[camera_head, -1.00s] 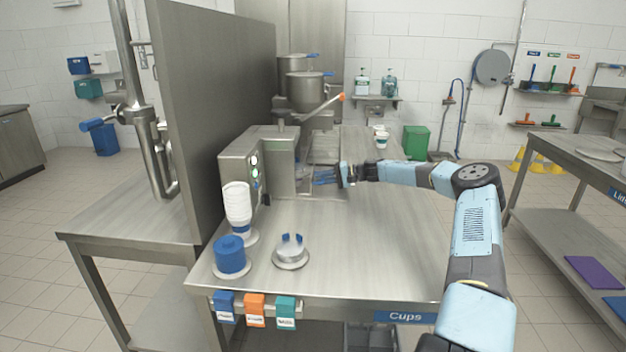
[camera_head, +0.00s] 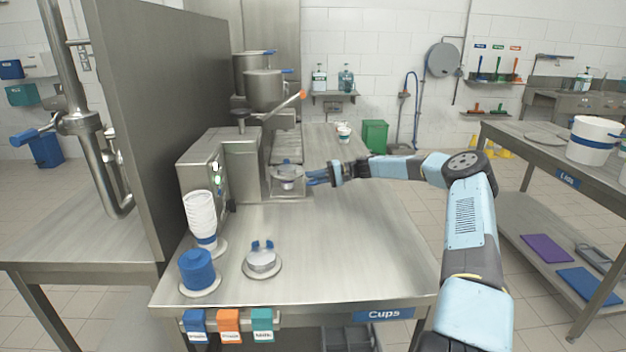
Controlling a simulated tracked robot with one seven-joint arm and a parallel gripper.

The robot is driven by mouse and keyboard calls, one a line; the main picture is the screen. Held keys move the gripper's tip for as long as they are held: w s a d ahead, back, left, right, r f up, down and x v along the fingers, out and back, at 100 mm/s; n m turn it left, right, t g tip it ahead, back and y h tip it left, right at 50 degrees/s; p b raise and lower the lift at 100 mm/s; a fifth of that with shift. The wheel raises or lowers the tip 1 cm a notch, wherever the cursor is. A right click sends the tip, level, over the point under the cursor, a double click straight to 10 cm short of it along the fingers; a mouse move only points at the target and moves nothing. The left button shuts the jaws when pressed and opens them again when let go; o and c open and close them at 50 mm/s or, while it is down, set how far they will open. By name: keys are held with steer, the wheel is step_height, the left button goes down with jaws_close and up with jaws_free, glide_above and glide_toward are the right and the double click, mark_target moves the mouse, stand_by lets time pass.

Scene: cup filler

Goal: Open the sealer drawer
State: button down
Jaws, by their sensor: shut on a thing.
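The sealer (camera_head: 222,165) is a grey metal box machine on the steel table, with small lit buttons on its front. Its drawer (camera_head: 288,193) stands out from the sealer's right side, and a round metal cup holder (camera_head: 287,172) shows in it. My gripper (camera_head: 314,177), with blue fingers, is at the drawer's right end. It is shut on the drawer's handle there. The handle itself is mostly hidden by the fingers.
A pot (camera_head: 264,92) with an orange-tipped lever is behind. The table's front middle is clear.

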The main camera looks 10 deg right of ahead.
steer(key=shift+d+f, duration=0.1)
steer(key=shift+f, duration=0.15)
steer(key=c, duration=1.2)
jaws_free()
steer(key=shift+w, duration=0.1)
steer(key=shift+r, duration=0.1)
steer(key=v, duration=1.3)
steer(key=shift+d, duration=0.4)
